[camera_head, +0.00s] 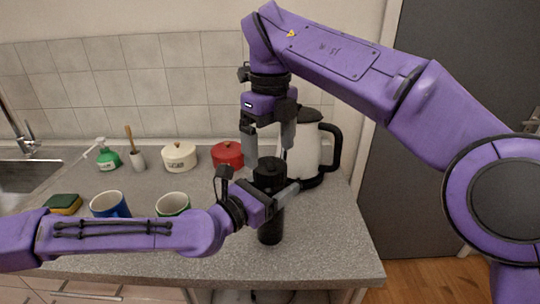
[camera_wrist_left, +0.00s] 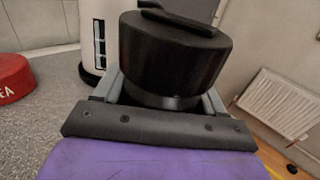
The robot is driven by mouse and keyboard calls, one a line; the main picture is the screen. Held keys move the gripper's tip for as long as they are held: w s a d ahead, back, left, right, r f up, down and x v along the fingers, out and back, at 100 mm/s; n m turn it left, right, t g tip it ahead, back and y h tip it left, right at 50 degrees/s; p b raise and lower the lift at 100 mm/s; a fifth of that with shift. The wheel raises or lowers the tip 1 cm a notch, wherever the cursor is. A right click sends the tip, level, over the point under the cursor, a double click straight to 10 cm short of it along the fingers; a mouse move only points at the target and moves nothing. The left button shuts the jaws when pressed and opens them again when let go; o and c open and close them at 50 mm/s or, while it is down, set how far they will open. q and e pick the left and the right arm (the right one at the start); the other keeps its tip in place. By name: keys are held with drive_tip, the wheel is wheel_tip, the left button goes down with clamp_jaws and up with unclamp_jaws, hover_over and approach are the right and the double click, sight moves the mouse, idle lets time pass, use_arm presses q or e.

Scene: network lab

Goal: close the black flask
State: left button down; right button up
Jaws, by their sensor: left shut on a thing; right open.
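The black flask (camera_head: 270,229) stands upright on the grey counter near its right front part. Its wide black cap (camera_head: 268,172) sits on top, with a flat strap or loop across it in the left wrist view (camera_wrist_left: 172,52). I cannot tell how tightly the cap is seated. My left gripper (camera_head: 274,196) is shut on the flask just below the cap, with one finger on each side. My right gripper (camera_head: 270,150) points down directly above the cap. It is open, its two grey fingers spread around the cap's top edge level, and I see no clear contact.
A white kettle (camera_head: 303,158) with a black handle stands close behind the flask. The counter's front is clear.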

sight(270, 165)
wheel_tip(270, 165, down, 5)
drive_tip(key=shift+r, duration=0.1)
drive_tip(key=c, duration=1)
drive_tip(key=m, duration=0.5)
drive_tip(key=shift+c, duration=0.3)
drive_tip(key=m, duration=0.6)
drive_tip(key=o, duration=1.2)
drive_tip(key=shift+r, duration=3.75)
